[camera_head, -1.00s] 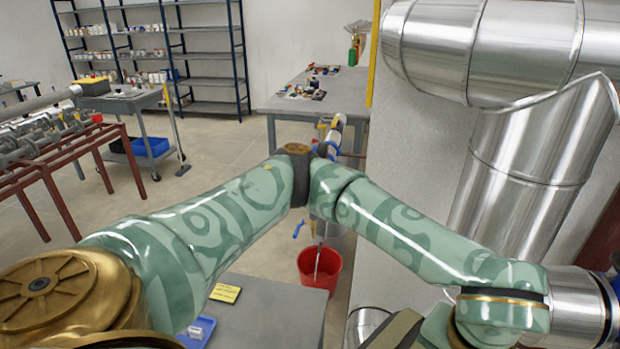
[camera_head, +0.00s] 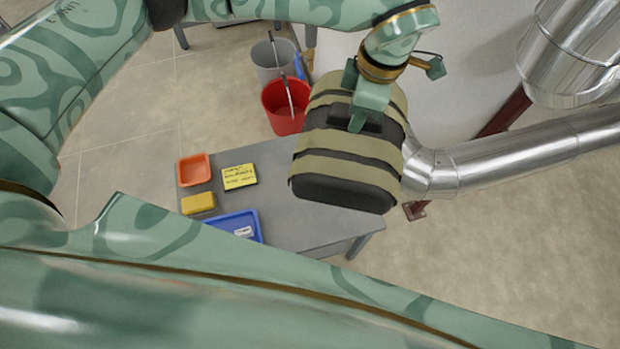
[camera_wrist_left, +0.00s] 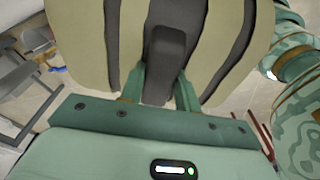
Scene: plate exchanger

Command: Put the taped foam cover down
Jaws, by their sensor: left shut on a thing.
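The taped foam cover (camera_head: 345,162) is a thick dark grey, rounded block wrapped with several tan tape bands. In the head view it hangs in front of the grey table's right part and hides it there. My left gripper (camera_head: 362,122) comes down on it from above and is shut on its dark handle. In the left wrist view the cover (camera_wrist_left: 92,40) fills the upper middle, with the handle (camera_wrist_left: 165,55) between the two green fingers (camera_wrist_left: 160,95). I cannot tell whether the cover touches the table. My right gripper is not in view.
On the grey table (camera_head: 285,205) are an orange tray (camera_head: 194,169), a yellow block (camera_head: 198,203), a yellow note (camera_head: 239,176) and a blue tray (camera_head: 254,219). A red bucket (camera_head: 285,110) stands behind. A silver pipe (camera_head: 500,155) runs right of the cover.

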